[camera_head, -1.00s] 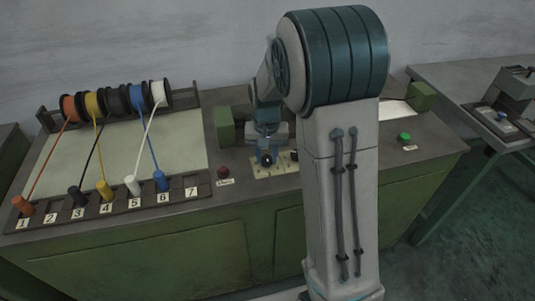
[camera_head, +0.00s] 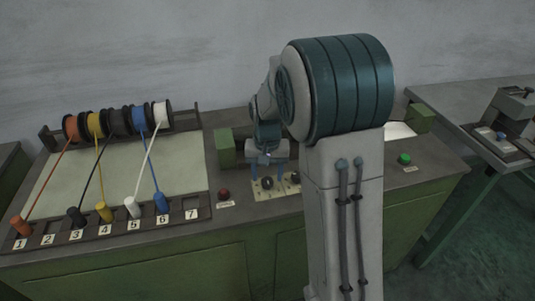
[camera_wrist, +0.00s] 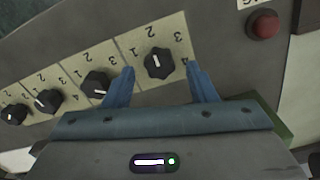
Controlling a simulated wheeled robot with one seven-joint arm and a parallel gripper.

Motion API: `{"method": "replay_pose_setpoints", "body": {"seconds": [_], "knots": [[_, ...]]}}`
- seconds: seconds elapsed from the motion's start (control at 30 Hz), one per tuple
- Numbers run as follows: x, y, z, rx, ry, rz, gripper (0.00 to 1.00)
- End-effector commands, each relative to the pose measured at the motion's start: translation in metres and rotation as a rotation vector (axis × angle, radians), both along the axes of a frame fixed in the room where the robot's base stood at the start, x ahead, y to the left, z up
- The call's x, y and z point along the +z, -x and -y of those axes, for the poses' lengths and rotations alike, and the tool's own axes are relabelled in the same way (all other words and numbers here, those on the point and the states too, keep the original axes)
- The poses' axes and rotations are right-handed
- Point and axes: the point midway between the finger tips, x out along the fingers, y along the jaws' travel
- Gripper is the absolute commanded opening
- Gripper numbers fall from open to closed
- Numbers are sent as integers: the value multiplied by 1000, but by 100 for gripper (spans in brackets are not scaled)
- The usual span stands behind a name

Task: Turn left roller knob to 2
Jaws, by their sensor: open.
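The black knob (camera_wrist: 158,62) nearest the red button sits on a cream number plate (camera_wrist: 130,45) with the digits 1 to 4 around it. Its white mark points toward the top of the wrist view, between the digits. In the head view this knob (camera_head: 267,183) is the leftmost one on the panel. My gripper (camera_wrist: 161,86) is open and empty. Its blue fingers stand left and right of the knob in the wrist view, apart from it, with the tips a little below its middle. The gripper also shows above the panel in the head view (camera_head: 268,166).
Several more knobs (camera_wrist: 48,101) line up to the left in the wrist view, one close to the left finger. A red button (camera_wrist: 263,25) lies to the right. In the head view, wire spools (camera_head: 118,122) and numbered sockets stand left, and a green button (camera_head: 404,159) right.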

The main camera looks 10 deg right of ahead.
Motion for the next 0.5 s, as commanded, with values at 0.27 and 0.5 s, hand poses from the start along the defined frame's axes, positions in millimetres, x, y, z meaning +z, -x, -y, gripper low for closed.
{"method": "replay_pose_setpoints", "body": {"seconds": [0.27,0.5], "knots": [[65,-1,0,1,1,7,52],[108,-1,0,1,0,5,52]]}}
